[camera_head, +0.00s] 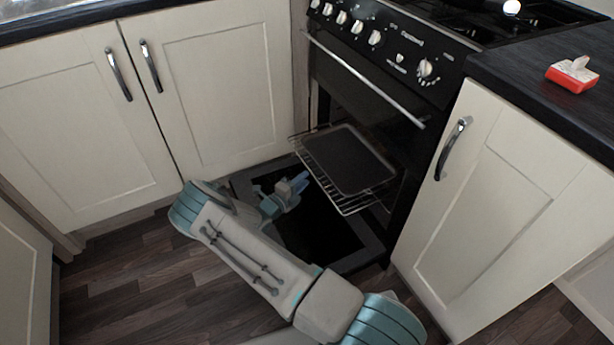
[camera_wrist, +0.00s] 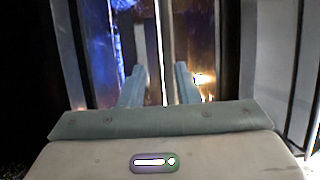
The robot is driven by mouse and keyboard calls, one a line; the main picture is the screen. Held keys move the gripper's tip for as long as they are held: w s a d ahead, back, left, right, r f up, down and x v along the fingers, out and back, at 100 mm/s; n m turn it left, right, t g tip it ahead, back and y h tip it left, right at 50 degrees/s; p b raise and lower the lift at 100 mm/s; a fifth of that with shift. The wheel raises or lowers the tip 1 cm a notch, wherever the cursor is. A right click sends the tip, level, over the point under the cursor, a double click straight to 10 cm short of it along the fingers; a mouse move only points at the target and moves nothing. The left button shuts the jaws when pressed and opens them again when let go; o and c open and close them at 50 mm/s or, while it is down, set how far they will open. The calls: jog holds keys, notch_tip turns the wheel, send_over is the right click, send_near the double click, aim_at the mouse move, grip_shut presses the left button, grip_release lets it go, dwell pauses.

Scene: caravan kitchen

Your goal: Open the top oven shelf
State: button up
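The black oven (camera_head: 380,75) has a long silver bar handle (camera_head: 365,77) across its upper door, which looks shut. Below it, the lower door (camera_head: 325,235) lies folded down and open. A wire shelf (camera_head: 357,204) sticks out of the lower opening with a dark flat tray (camera_head: 348,160) on it. My gripper (camera_head: 298,186) is low over the open door, at the left of the wire shelf. In the wrist view my gripper (camera_wrist: 160,85) has its two fingers apart, with a thin bright upright strip in line with the gap. I cannot tell whether they touch it.
Cream cupboards stand left (camera_head: 215,85) and right (camera_head: 500,200) of the oven, with metal handles. A red and white object (camera_head: 572,74) lies on the dark right worktop (camera_head: 545,60). Wooden floor (camera_head: 130,285) is clear at the lower left.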

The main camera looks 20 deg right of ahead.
jog(key=p+v, duration=0.2)
jog(key=v, duration=0.9)
jog(key=shift+d, duration=0.1)
jog(key=s+d+r+m+g+y+p, duration=0.2)
jog(key=s+r+m+g+p, duration=0.15)
jog(key=r+m, duration=0.55)
jog(key=s+d+r+m+g+y+p, duration=0.15)
jog(key=s+r+m+g+p, duration=0.3)
jog(key=r, duration=0.85)
jog(key=s+d+r+m+g+y+p, duration=0.25)
jog(key=r+m+p, duration=0.25)
jog(key=r+m, duration=0.5)
jog(key=s+a+r+m+t+y+p, duration=0.1)
jog(key=s+r+m+y+p, duration=0.2)
jog(key=s+r+m, duration=0.3)
jog(key=s+a+r+m+t+y+p, duration=0.2)
jog(key=s+r+m+p, duration=0.4)
jog(key=r, duration=0.9)
jog(key=s+a+r+m+t+y+p, duration=0.1)
jog(key=s+r+m+y+p, duration=0.3)
jog(key=r, duration=0.7)
jog(key=s+a+m+p, duration=0.1)
jog(key=s+m, duration=0.1)
jog(key=m, duration=0.1)
jog(key=shift+s+r+y, duration=0.15)
jog(key=shift+r+y, duration=0.05)
jog(key=shift+y, duration=0.1)
